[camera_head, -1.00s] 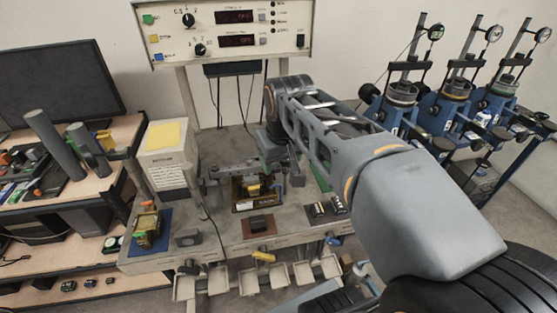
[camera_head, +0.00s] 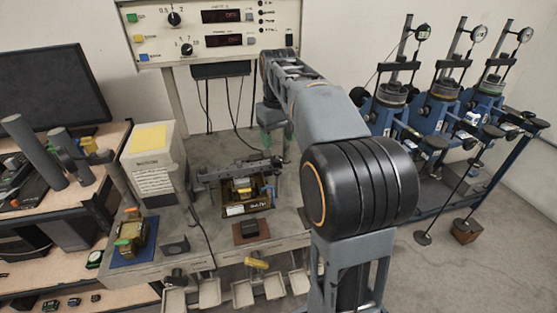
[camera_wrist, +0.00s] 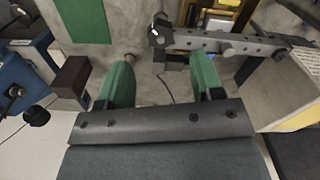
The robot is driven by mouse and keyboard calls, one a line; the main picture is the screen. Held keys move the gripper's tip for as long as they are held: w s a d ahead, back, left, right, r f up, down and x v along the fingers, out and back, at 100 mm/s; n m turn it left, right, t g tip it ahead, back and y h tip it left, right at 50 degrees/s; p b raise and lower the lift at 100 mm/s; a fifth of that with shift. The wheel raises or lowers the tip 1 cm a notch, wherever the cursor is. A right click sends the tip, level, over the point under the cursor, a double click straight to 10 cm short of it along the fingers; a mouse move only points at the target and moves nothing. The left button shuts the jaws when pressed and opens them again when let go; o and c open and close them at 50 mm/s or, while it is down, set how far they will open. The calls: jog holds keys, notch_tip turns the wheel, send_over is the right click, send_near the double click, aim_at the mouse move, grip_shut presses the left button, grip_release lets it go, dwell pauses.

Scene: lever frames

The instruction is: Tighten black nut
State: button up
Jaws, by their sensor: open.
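My gripper (camera_wrist: 162,72) is open, its two green fingers apart with nothing between them. In the head view its green fingers show partly at the back of the bench, behind my arm. A dark metal bar (camera_wrist: 225,43) with bolts runs just beyond the fingers in the wrist view, with a black round end piece (camera_wrist: 160,30) at its left end. In the head view the bar (camera_head: 232,171) lies across the brass-coloured shear box (camera_head: 245,204). I cannot tell for certain which dark part is the black nut.
A control panel (camera_head: 213,30) stands behind the bench. A white box with a yellow top (camera_head: 152,165) is left of the shear box. Blue test stands (camera_head: 440,105) stand at the right. In the wrist view a blue frame with a black knob (camera_wrist: 37,115) is at left.

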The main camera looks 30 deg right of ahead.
aim_at(278, 160)
jog(key=shift+f, duration=3.6)
jog(key=c, duration=0.9)
